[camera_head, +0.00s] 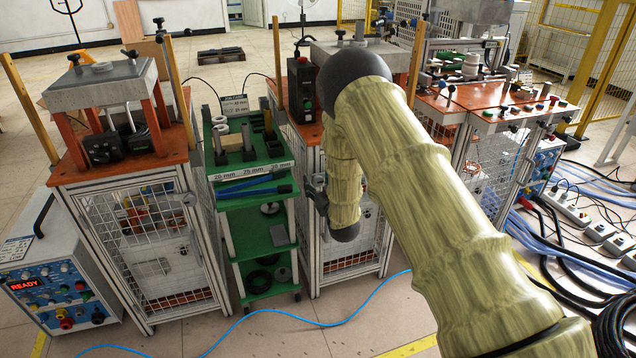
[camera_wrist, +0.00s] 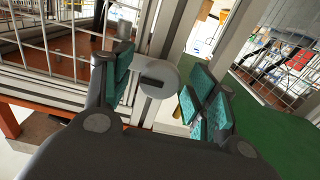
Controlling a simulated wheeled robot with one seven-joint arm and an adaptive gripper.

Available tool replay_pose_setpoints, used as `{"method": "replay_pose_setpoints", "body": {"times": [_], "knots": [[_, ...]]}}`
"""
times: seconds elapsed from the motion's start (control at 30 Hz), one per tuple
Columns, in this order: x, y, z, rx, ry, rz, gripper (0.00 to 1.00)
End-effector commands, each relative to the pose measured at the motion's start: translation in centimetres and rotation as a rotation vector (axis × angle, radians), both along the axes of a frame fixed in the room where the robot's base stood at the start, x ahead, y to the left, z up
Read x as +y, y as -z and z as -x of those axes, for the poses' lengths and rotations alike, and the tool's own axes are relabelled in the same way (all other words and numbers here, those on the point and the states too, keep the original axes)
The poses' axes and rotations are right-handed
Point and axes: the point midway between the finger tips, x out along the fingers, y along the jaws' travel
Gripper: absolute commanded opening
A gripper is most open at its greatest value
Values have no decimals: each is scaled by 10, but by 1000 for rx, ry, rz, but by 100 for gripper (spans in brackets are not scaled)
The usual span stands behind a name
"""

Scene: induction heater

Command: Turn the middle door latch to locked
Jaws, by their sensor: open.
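The middle cabinet's mesh door (camera_head: 352,245) stands in the centre of the head view, partly covered by my arm. My gripper (camera_head: 318,193) is at the door's left edge, beside the green rack; the latch is hidden there. In the wrist view, the round grey latch (camera_wrist: 158,78) with a dark slot shows between the teal pads of my gripper (camera_wrist: 160,82). The fingers are open, one on each side of the latch, with no clear contact. I cannot tell from the slot whether it is locked.
A green rack (camera_head: 262,224) with tools stands close left of my gripper. The left cabinet (camera_head: 150,240) is beyond it, with a control box (camera_head: 62,290) reading READY. A blue cable (camera_head: 300,318) crosses the floor. Another bench (camera_head: 480,110) stands at right.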

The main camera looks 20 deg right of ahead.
Motion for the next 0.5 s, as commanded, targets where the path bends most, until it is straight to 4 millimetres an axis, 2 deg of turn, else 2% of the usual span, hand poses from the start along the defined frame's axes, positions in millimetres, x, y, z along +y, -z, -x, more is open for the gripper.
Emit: {"method": "replay_pose_setpoints", "body": {"times": [0.5], "knots": [[-4,1,87,4,2,-1,58]]}}
